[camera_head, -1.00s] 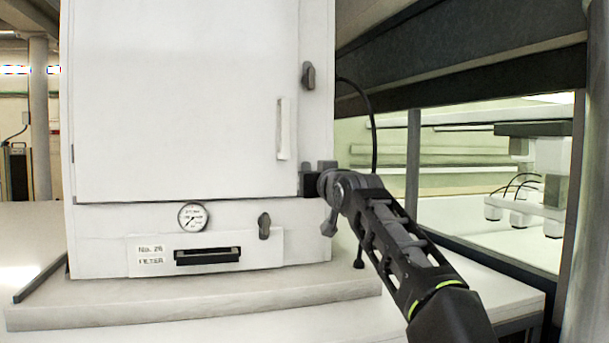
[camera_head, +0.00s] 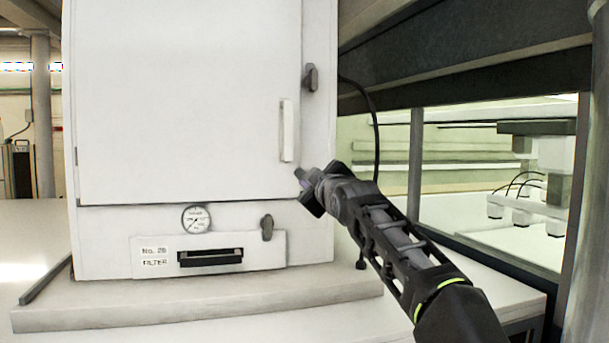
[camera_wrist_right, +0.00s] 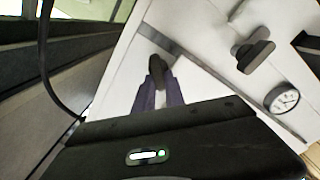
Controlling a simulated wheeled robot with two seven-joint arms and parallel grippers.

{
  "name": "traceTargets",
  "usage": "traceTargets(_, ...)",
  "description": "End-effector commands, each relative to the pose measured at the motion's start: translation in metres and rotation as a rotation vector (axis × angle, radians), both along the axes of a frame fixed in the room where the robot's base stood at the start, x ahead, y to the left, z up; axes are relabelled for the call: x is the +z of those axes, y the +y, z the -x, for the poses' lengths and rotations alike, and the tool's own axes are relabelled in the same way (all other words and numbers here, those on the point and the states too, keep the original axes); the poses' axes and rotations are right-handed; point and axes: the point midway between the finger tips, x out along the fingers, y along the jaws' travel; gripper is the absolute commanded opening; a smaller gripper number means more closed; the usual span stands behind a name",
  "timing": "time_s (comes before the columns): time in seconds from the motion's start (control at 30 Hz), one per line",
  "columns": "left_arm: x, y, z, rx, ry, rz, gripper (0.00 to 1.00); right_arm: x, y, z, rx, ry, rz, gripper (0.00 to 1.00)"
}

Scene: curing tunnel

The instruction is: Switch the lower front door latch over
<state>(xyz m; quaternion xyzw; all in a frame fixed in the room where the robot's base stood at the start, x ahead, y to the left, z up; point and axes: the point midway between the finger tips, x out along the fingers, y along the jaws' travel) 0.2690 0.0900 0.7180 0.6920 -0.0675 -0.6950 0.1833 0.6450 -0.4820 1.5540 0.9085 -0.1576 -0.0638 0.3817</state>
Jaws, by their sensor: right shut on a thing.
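The white cabinet's front door (camera_head: 185,100) is closed, with a white handle (camera_head: 287,130) near its right edge. My right gripper (camera_head: 309,186) is at the door's lower right corner, turned at a slant. It is shut on the lower front door latch, a dark grey knob whose end shows between the fingers in the right wrist view (camera_wrist_right: 157,68). In the head view the gripper hides most of this latch. The upper door latch (camera_head: 310,78) stands upright on the frame. My left gripper is not in view.
Below the door are a round gauge (camera_head: 196,219), another dark latch (camera_head: 267,228) and a filter drawer with a black handle (camera_head: 210,257). A black cable (camera_head: 376,130) hangs right of the cabinet. The white ledge in front is clear.

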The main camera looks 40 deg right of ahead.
Motion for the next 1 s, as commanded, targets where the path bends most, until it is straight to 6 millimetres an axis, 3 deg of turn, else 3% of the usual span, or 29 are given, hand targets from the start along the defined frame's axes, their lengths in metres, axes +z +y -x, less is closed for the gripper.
traceTargets(0.6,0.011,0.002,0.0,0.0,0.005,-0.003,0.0,-0.009,0.008,-0.004,0.007,0.194,0.533,0.0)
traceTargets(1.0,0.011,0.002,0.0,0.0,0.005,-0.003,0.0,-0.012,0.008,-0.004,0.007,0.26,0.721,0.0)
